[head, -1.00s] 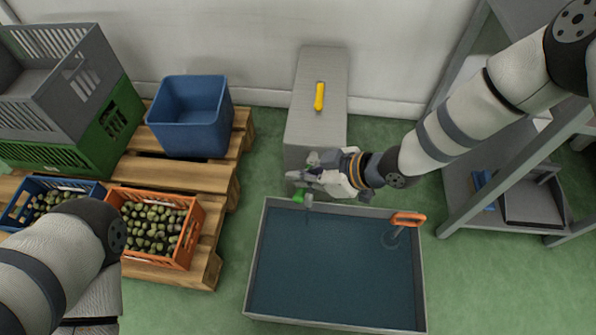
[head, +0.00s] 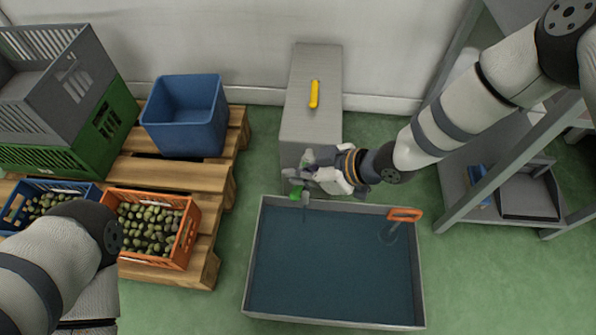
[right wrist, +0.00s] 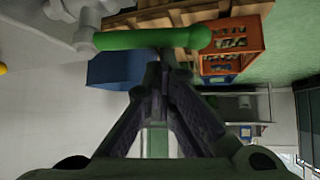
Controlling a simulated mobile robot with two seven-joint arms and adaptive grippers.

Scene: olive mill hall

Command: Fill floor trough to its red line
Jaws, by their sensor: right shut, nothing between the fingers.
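The floor trough (head: 334,322) is a grey rectangular basin holding dark blue water (head: 330,265). I cannot make out a red line on its walls. A tap with a green lever (head: 297,192) and a grey spout (head: 305,200) sits at its back left edge; a faint thin streak hangs below the spout. My right gripper (head: 308,170) is shut and empty just behind the tap. In the right wrist view the green lever (right wrist: 150,40) lies across, just beyond my shut fingertips (right wrist: 158,72); I cannot tell whether they touch. My left gripper is out of view.
An orange-handled tool (head: 405,215) rests at the trough's back right. A grey cabinet (head: 310,125) with a yellow bar (head: 314,95) stands behind. Left is a pallet (head: 185,175) with a blue bin (head: 187,115) and an orange olive crate (head: 185,245). A metal rack (head: 480,180) stands right.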

